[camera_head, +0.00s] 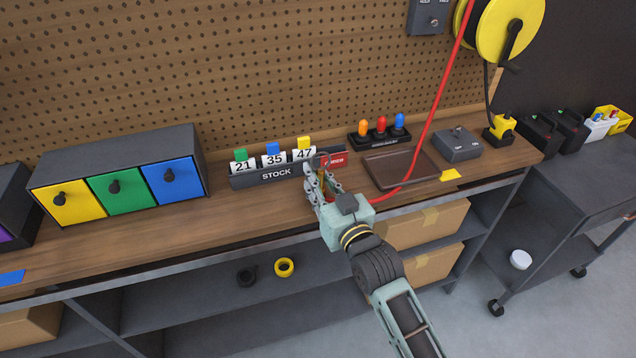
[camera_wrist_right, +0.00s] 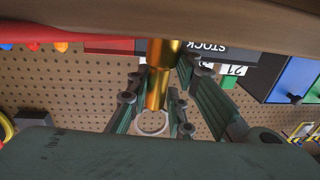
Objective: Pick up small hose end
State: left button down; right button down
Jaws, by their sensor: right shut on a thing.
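The small hose end is a brass-coloured fitting (camera_wrist_right: 159,80), with a pale ring (camera_wrist_right: 152,123) at its tip in the right wrist view. My right gripper (camera_head: 323,182) is shut on it at the bench's front edge, just in front of the stock rack. In the right wrist view, the fingers (camera_wrist_right: 156,105) lie on both sides of the brass fitting. A red hose (camera_head: 424,133) runs from the yellow reel (camera_head: 508,30) down to the bench and curves left to the gripper. In the head view, the fingers hide most of the fitting. My left gripper is not in view.
The stock rack (camera_head: 276,174) with number cards stands behind the gripper. A brown tray (camera_head: 401,167) and grey box (camera_head: 458,145) lie to the right. A drawer unit (camera_head: 122,178) stands left. A pegboard (camera_head: 230,60) closes the back. Bare bench lies between the drawers and rack.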

aim_at(323, 168)
jog(key=shift+r, duration=0.2)
jog(key=shift+r, duration=0.3)
jog(key=r, duration=0.3)
jog(key=shift+w+d+r, duration=0.1)
jog(key=shift+d+r, duration=0.25)
jog(key=shift+d, duration=0.05)
jog(key=d+r, duration=0.3)
jog(key=d, duration=0.2)
jog(key=w+d+r+b, duration=0.1)
jog(key=d+r, duration=0.2)
jog(key=d, duration=0.2)
jog(key=shift+w+d+r, duration=0.2)
jog(key=shift+w+d, duration=0.1)
jog(key=shift+d, duration=0.1)
